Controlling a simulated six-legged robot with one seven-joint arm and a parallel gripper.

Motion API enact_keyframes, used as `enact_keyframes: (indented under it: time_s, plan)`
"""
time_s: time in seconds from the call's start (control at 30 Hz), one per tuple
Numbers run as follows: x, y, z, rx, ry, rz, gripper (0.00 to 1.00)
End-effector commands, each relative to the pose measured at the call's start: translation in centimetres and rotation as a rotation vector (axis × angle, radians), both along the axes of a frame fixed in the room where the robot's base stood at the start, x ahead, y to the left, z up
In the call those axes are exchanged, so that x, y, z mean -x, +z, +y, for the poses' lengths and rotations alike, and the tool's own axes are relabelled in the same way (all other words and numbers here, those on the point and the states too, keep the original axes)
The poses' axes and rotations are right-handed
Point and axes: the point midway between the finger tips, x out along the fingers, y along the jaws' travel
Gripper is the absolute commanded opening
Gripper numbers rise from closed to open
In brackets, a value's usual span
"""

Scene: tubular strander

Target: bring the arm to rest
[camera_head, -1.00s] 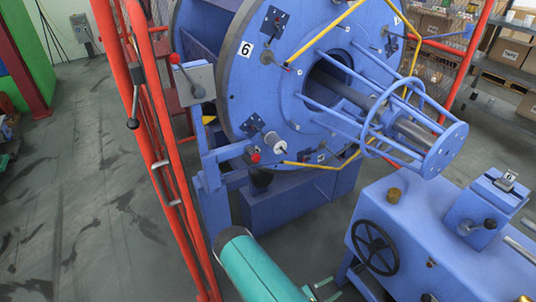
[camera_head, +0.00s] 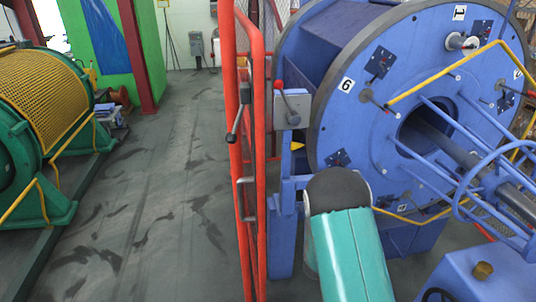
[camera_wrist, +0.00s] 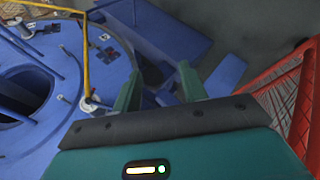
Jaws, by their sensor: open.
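My gripper (camera_wrist: 160,88) shows in the wrist view with its two dark green fingers apart and nothing between them. Beyond the fingers are the blue strander disc (camera_wrist: 50,75), blue machine parts and the dark floor. In the head view my teal arm link (camera_head: 352,255) rises from the bottom edge, right of the red guard frame, and ends in a dark rounded joint in front of the strander. My gripper is hidden in the head view.
The blue strander (camera_head: 410,90) with its yellow bar (camera_head: 445,75) fills the right side. A red guard frame (camera_head: 240,170) stands left of my arm. A green machine with a yellow mesh cover (camera_head: 45,90) is at far left. Grey floor (camera_head: 165,200) lies open between.

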Motion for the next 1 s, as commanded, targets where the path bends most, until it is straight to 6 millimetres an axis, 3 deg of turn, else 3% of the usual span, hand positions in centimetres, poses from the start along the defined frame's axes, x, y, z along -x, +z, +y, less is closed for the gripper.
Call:
enact_keyframes:
  time_s: [0.03,0.2,0.47,0.77,1.0]
  plan:
    - [-0.9,2.3,0.9,-0.067,-0.003,-0.04,0.43]
    - [-2.3,8.8,4.2,-0.286,-0.005,-0.129,0.43]
    - [-1.2,18.9,8.4,-0.57,-0.01,-0.191,0.43]
    - [4.4,29.0,11.4,-0.796,-0.037,-0.176,0.43]
    - [11.1,34.9,12.1,-0.885,-0.103,-0.135,0.43]
